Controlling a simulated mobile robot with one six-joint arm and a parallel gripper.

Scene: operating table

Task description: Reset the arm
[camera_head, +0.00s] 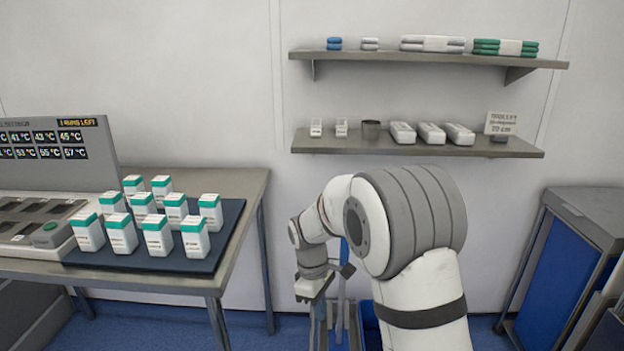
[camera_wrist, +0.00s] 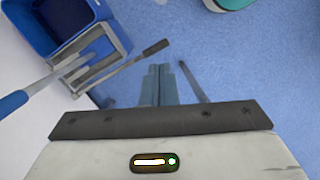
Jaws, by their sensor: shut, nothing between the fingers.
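My arm, white with grey joint covers, rises at the lower right of centre in the head view and bends over to the left. Its wrist hangs down in front of the gap to the right of the left table. In the wrist view my gripper (camera_wrist: 161,70) points out over the blue floor. Its two grey fingers lie side by side, shut, with nothing between them. In the head view the fingers are hard to make out below the wrist.
The left table (camera_head: 240,188) carries white boxes with green tops (camera_head: 158,236) on a dark mat, beside a temperature display (camera_head: 50,140). Two wall shelves (camera_head: 420,148) hold supplies. A blue cart (camera_head: 566,270) stands right. A blue bucket (camera_wrist: 45,25) with handles is near my gripper.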

